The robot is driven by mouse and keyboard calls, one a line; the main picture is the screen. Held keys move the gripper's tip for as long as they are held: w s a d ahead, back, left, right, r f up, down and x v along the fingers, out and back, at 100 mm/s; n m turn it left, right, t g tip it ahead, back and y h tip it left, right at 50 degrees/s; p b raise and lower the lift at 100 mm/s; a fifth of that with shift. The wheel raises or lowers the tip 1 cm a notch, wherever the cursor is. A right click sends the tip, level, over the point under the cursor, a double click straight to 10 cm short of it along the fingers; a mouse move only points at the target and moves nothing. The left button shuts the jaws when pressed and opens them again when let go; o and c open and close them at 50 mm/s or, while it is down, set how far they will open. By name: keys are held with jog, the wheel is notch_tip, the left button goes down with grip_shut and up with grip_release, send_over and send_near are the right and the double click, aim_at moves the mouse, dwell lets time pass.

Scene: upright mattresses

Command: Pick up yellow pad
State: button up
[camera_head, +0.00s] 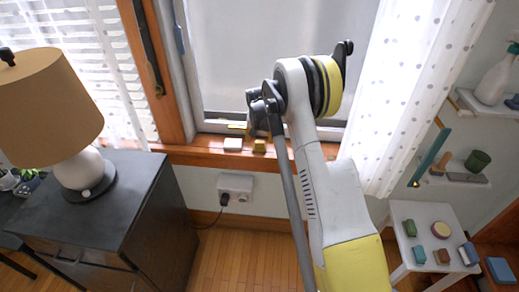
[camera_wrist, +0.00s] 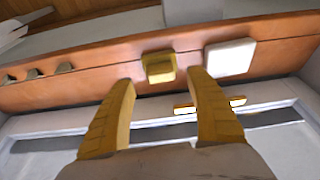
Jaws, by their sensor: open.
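The yellow pad (camera_wrist: 159,67) is a small block on the wooden windowsill. It also shows in the head view (camera_head: 259,146), just right of a white block (camera_head: 233,144). In the wrist view, my gripper (camera_wrist: 161,80) is open, with its two yellow fingers spread apart. The pad appears between and just beyond the fingertips, with nothing held. The exact gap in depth is hard to tell. In the head view, my arm hides most of the gripper.
The white block (camera_wrist: 229,58) is close beside the pad. A brass-coloured fitting (camera_wrist: 210,104) is on the window frame. A lamp (camera_head: 82,165) stands on a dark cabinet (camera_head: 128,200) at left. A small white table (camera_head: 402,212) with several coloured blocks is at right.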

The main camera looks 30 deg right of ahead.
aim_at(260, 142)
jog(key=b+x, duration=0.1)
jog(key=x, duration=0.3)
jog(key=shift+r, duration=0.15)
jog(key=c, duration=1.2)
jog(key=shift+r, duration=0.5)
jog(key=r, duration=0.1)
jog(key=r+p, duration=0.2)
jog(key=r, duration=0.1)
jog(key=shift+s+d, duration=0.25)
jog(key=shift+d, duration=0.05)
jog(key=s+d+r+p, duration=0.1)
jog(key=s+d+r, duration=0.1)
jog(key=s+d+r+p, duration=0.1)
jog(key=s+d+r, duration=0.1)
jog(key=s, duration=0.1)
jog(key=s+d+r+p, duration=0.1)
jog(key=s+d+r, duration=0.1)
jog(key=s+d, duration=0.1)
jog(key=shift+s, duration=0.2)
jog(key=shift+o, duration=0.4)
